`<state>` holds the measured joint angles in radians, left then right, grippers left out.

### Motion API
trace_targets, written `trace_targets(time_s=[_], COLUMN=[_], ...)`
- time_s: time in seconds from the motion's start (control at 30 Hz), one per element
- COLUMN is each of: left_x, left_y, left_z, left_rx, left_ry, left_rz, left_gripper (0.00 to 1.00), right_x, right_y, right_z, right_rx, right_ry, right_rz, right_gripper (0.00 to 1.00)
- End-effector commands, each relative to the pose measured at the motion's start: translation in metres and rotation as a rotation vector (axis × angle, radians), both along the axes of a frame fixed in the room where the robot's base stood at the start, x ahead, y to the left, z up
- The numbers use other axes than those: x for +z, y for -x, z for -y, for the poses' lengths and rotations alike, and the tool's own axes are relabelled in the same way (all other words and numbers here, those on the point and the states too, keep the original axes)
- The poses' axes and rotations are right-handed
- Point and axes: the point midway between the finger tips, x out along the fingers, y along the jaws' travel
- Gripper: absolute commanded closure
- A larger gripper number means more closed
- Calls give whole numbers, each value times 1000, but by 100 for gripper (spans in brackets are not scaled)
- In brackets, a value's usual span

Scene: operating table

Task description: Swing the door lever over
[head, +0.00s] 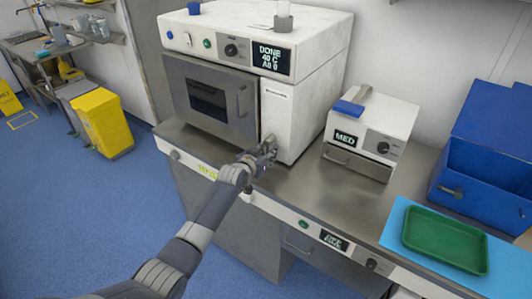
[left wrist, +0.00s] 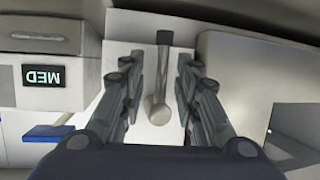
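The white appliance (head: 255,50) has a grey door (head: 209,97) with a window, which looks shut, and an upright handle (head: 241,101). My left gripper (head: 269,148) is at the lower right of this door, in front of the white side panel (head: 287,120). In the left wrist view, a grey lever (left wrist: 161,78) with a dark tip and a round lower end lies between the fingers of my left gripper (left wrist: 160,60). The fingers are open, with a gap on each side of the lever. In the head view the gripper hides the lever. My right gripper is not seen.
A small white device (head: 370,128) reading MED stands right of the appliance; it also shows in the left wrist view (left wrist: 42,75). A green tray (head: 445,240) lies on a blue mat near a blue bin (head: 485,165). The steel counter (head: 330,205) between is clear.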

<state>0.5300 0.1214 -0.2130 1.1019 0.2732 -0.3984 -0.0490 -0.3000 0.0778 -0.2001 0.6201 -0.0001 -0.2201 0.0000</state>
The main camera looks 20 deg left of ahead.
Motion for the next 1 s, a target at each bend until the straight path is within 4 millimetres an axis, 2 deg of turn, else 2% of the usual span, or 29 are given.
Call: trace_targets(time_s=[0.17,0.37,1.0], left_x=[1,5,36], left_y=[1,13,96], left_z=[-1,-3,-16], left_rx=[1,0,0], left_ry=[-1,-2,-2], left_rz=[1,2,0], left_gripper=[70,70,70], right_x=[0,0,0], right_y=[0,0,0], right_z=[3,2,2], right_rx=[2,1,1], right_ry=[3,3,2], right_rz=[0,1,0], right_gripper=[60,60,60])
